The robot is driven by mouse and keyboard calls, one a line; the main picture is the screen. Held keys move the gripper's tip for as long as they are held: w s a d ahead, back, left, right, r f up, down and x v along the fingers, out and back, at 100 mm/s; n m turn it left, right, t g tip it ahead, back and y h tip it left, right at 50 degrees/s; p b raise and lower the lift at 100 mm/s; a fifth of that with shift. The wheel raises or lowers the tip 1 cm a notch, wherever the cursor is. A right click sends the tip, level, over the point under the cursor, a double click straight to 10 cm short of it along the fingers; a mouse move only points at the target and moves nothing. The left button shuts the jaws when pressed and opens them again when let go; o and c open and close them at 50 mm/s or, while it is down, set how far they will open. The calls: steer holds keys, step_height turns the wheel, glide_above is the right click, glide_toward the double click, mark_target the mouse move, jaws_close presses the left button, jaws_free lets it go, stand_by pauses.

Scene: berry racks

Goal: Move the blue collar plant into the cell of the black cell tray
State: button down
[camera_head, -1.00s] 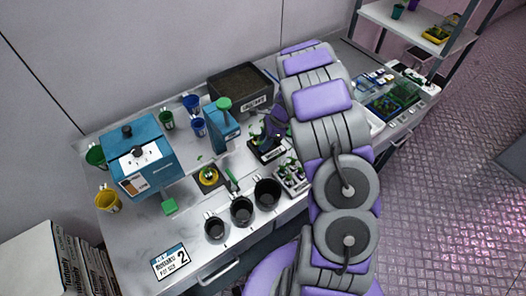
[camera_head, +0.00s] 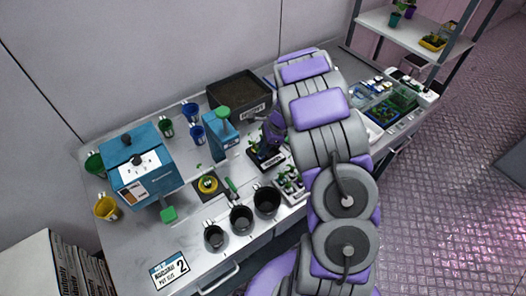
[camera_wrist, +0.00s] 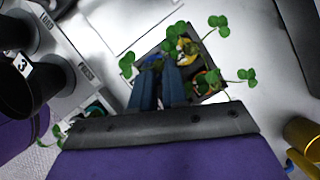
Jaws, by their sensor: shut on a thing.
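The black cell tray (camera_head: 267,161) lies on the bench left of my arm; it also shows in the wrist view (camera_wrist: 216,98). In the wrist view, plants with a yellow collar (camera_wrist: 184,46) and an orange-red collar (camera_wrist: 203,83) stand in it. My gripper (camera_wrist: 163,70), also in the head view (camera_head: 271,135), is low over the tray's left side in the wrist view. Its fingers are shut on the blue collar plant (camera_wrist: 154,60). Only a little blue and some leaves show past the fingers. The cell under it is hidden.
A white tray of plants (camera_head: 292,193) is beside the black tray, in front of it. Black pots (camera_head: 241,218) line the bench front. A blue box with a green cap (camera_head: 218,140) and a soil bin (camera_head: 240,92) stand behind. Bare bench lies right of the black tray in the wrist view.

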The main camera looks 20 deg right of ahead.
steer(key=w+d+p+v, duration=0.1)
steer(key=p+v, duration=0.2)
steer(key=v, duration=1)
steer(key=shift+w+a+f+b, duration=0.15)
steer(key=shift+f+b, duration=0.65)
steer(key=shift+f, duration=1.3)
steer(key=shift+w+f+b, duration=0.2)
steer(key=shift+f+b, duration=0.6)
steer(key=shift+f, duration=1.25)
steer(key=shift+w+a+f+b, duration=0.15)
steer(key=shift+f+b, duration=0.65)
steer(key=shift+f, duration=1.3)
steer(key=c, duration=1.1)
jaws_free()
steer(key=shift+r, duration=0.1)
